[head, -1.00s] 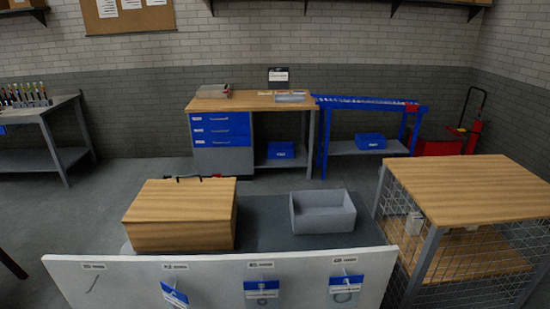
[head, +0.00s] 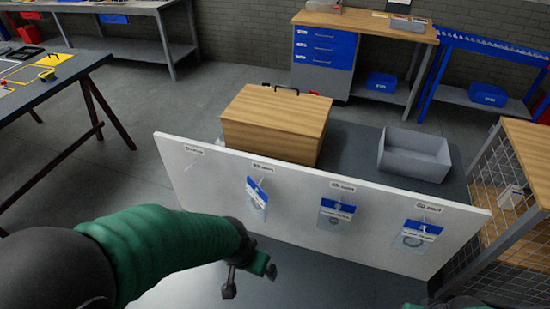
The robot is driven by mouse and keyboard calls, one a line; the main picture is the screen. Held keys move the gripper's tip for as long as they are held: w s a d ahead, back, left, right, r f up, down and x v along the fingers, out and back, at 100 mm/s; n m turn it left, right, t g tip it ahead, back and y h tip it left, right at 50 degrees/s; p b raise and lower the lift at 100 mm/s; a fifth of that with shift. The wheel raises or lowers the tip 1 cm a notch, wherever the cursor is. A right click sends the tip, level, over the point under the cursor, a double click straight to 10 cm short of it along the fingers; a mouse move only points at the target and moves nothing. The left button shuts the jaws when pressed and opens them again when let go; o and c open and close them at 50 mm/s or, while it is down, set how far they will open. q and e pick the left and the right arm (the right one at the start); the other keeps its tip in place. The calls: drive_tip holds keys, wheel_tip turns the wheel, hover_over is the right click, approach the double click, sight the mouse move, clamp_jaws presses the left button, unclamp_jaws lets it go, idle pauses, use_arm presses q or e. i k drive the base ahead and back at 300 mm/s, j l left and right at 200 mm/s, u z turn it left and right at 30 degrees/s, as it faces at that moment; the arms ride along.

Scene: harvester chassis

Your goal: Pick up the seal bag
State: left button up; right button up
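Three clear bags with blue tops hang on a white upright panel (head: 300,222) in the head view: a tilted left bag (head: 257,193), a middle bag (head: 336,213) and a right bag (head: 416,236). A grey ring shows in the right bag. The labels are too small to read, so I cannot tell which is the seal bag. My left gripper (head: 247,283) is in front of and below the panel, apart from the bags, with its fingers spread and empty. At the bottom right edge only a sliver of my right arm shows; its gripper is out of view.
Behind the panel are a wooden box (head: 275,122) and an open grey bin (head: 413,155). A mesh-sided wooden-topped stand (head: 528,150) is at the right. A dark table (head: 50,85) with tools stands at the left. Floor between the table and panel is clear.

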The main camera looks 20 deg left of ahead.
sight(328, 219)
drive_tip(key=k+j+z, duration=0.4)
drive_tip(key=k+j, duration=0.55)
drive_tip(key=k, duration=0.05)
